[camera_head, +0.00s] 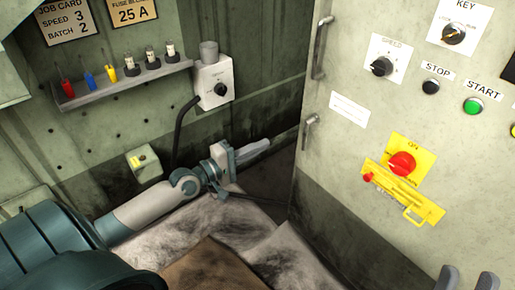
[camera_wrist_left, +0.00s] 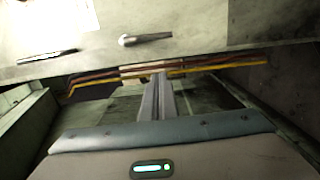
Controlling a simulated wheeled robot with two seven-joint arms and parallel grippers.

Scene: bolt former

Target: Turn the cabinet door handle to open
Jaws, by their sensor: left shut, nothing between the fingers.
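The pale green cabinet door (camera_head: 365,215) fills the right of the head view. A small lever handle (camera_head: 309,131) sits near its left edge, below a longer bar handle (camera_head: 321,48). In the left wrist view the lever handle (camera_wrist_left: 145,39) and bar handle (camera_wrist_left: 47,56) show on the door (camera_wrist_left: 215,25). My left gripper (camera_head: 269,143) is shut and empty, left of the lever handle and apart from it. Its fingers (camera_wrist_left: 157,78) point toward the door's edge. My right gripper (camera_head: 467,280) is at the bottom right, its two fingertips apart.
Brown and yellow cables (camera_wrist_left: 200,68) run past the door edge in the left wrist view. A tool shelf (camera_head: 125,83) and grey switch box (camera_head: 213,82) are on the left wall.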

